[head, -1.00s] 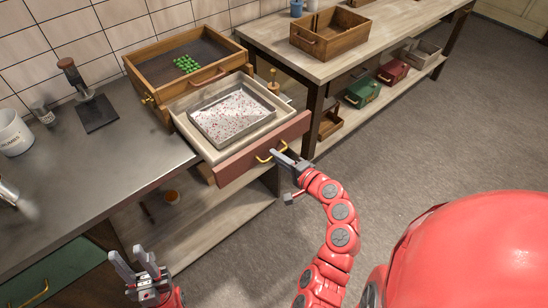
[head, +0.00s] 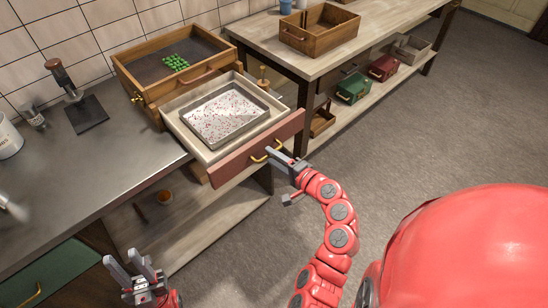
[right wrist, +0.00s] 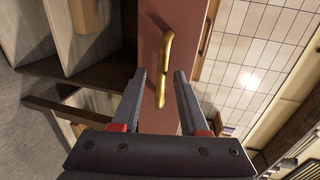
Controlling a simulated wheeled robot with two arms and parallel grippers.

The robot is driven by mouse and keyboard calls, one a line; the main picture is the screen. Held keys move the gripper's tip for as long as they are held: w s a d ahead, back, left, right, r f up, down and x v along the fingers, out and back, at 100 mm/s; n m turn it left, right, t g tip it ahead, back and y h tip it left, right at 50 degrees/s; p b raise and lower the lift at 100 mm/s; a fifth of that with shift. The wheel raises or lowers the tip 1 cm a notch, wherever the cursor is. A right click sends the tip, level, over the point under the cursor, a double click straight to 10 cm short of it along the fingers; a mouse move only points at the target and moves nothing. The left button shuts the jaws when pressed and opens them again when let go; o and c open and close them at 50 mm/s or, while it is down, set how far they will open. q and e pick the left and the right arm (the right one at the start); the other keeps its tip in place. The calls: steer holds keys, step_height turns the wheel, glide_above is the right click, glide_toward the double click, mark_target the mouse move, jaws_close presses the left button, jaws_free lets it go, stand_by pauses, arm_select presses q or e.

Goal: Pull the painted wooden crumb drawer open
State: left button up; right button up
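The crumb drawer, with its dull red painted front (head: 240,158) and pale wooden sides, stands pulled well out beneath a wooden box (head: 140,80) on the metal counter. A grey tray (head: 184,117) with red and white specks lies in it. My right gripper (head: 270,153) is at the drawer's brass handle (head: 257,158). In the right wrist view the handle (right wrist: 165,60) lies between my right fingers (right wrist: 160,74), with a gap on each side. My left gripper (head: 128,262) is open and empty at the lower left, away from the drawer.
A wooden bench (head: 350,52) with an open wooden box (head: 320,30) stands behind, with small green (head: 353,88) and red (head: 384,68) boxes on its shelf. A dark-based stand (head: 87,115) is on the counter. The floor (head: 440,130) at right is clear.

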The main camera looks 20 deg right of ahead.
steer(key=b+v, duration=0.1)
steer(key=v, duration=1.6)
steer(key=shift+s+b, duration=0.15)
steer(key=shift+b, duration=0.15)
